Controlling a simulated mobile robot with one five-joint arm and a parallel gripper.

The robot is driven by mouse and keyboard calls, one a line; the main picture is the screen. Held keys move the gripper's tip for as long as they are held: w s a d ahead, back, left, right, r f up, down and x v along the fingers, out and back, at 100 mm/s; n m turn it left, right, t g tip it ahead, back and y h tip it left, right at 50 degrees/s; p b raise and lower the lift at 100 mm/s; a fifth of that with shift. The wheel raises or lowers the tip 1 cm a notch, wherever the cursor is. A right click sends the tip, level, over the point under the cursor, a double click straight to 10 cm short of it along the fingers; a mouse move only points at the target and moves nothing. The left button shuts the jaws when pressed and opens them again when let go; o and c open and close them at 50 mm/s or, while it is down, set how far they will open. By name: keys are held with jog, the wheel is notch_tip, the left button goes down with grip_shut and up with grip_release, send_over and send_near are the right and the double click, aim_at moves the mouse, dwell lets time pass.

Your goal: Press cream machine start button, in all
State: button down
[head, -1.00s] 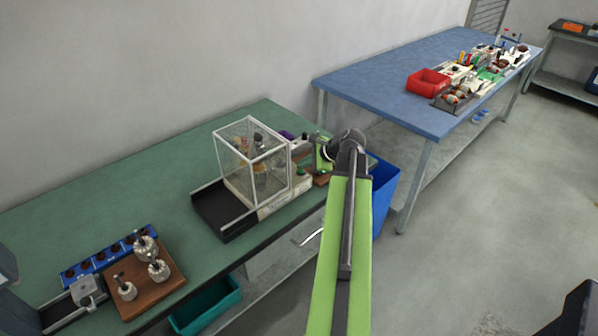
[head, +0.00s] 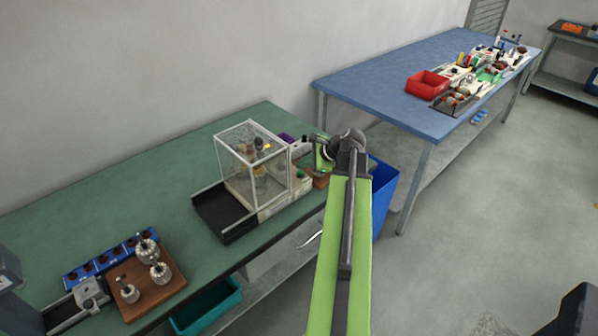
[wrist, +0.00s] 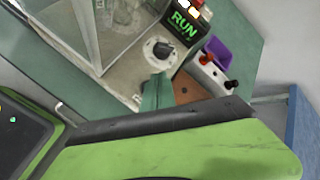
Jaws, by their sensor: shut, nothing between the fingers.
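The cream machine (head: 270,211) stands on the green bench, with a clear-walled case on its cream base. In the wrist view a dark round button (wrist: 162,50) sits in a pale ring beside a black box with a lit green "RUN" display (wrist: 184,23). An amber light glows in the case. My gripper (wrist: 157,92) is shut and empty, its green tip apart from the dark button in the wrist picture. In the head view it is partly hidden by my arm.
A brown board (wrist: 187,91), a purple bin (wrist: 217,49) and a white box with a red knob (wrist: 212,72) stand close to the machine. A blue bin (head: 383,195) is beside the bench. A blue table (head: 370,85) stands beyond.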

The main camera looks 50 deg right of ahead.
aim_at(303, 173)
notch_tip(303, 173, up, 5)
jog(key=p, duration=0.5)
dwell(0.6)
